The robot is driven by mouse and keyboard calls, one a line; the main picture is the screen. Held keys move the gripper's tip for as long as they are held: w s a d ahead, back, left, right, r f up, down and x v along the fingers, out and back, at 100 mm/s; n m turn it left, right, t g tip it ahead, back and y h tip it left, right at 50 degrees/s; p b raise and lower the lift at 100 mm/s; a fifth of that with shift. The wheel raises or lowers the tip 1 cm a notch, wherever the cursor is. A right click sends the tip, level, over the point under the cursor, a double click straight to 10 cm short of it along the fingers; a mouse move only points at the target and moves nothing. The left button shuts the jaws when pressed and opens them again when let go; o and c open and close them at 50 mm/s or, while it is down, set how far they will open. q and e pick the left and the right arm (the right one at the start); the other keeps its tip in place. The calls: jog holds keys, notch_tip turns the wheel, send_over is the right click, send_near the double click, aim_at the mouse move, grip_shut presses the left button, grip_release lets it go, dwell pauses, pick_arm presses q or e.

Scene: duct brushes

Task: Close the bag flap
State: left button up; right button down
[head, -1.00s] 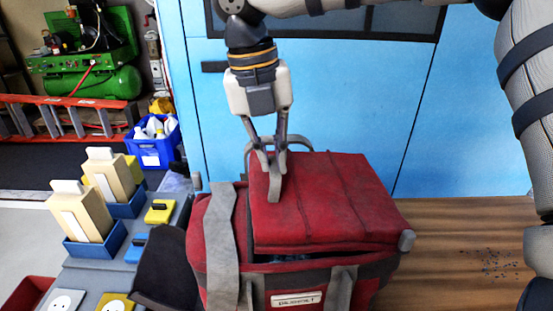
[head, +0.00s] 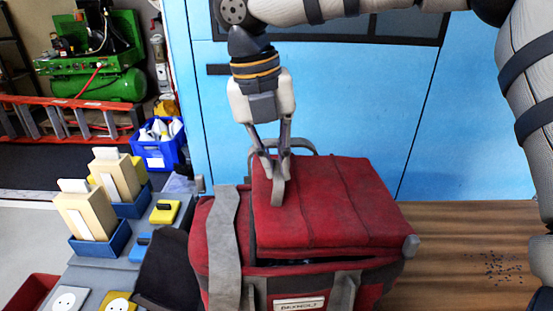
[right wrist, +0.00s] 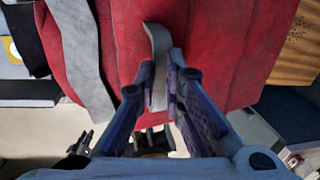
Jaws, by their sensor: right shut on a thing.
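The red bag (head: 290,262) stands on the wooden surface, with a grey strap over its left side. Its red flap (head: 325,200) lies over the top; a narrow dark gap shows under its front edge. A grey loop handle or tab (head: 278,190) lies at the flap's left part. My right gripper (head: 275,170) points down at the flap's left back part, shut on the grey tab. In the right wrist view the fingers (right wrist: 164,90) pinch the grey tab (right wrist: 158,45) against the red flap (right wrist: 210,40). My left gripper is not in view.
A grey bench at the left holds cream blocks in blue trays (head: 98,240) and yellow and blue pieces. Blue cabinet doors (head: 350,110) stand close behind the bag. The wooden top (head: 460,240) right of the bag is clear except for dark specks (head: 500,265).

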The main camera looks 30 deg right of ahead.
jog(key=shift+w+f, duration=0.1)
jog(key=shift+f, duration=0.75)
jog(key=c, duration=1.8)
grip_release()
jog(key=shift+w, duration=0.15)
jog(key=shift+o, duration=0.6)
jog(key=shift+w+d, duration=0.1)
jog(key=shift+w, duration=0.2)
jog(key=shift+r, duration=0.1)
jog(key=shift+s+r, duration=0.2)
jog(key=shift+r, duration=0.15)
notch_tip(320, 180, up, 11)
jog(key=w+a, duration=0.1)
jog(key=a, duration=0.1)
jog(key=shift+r, duration=0.15)
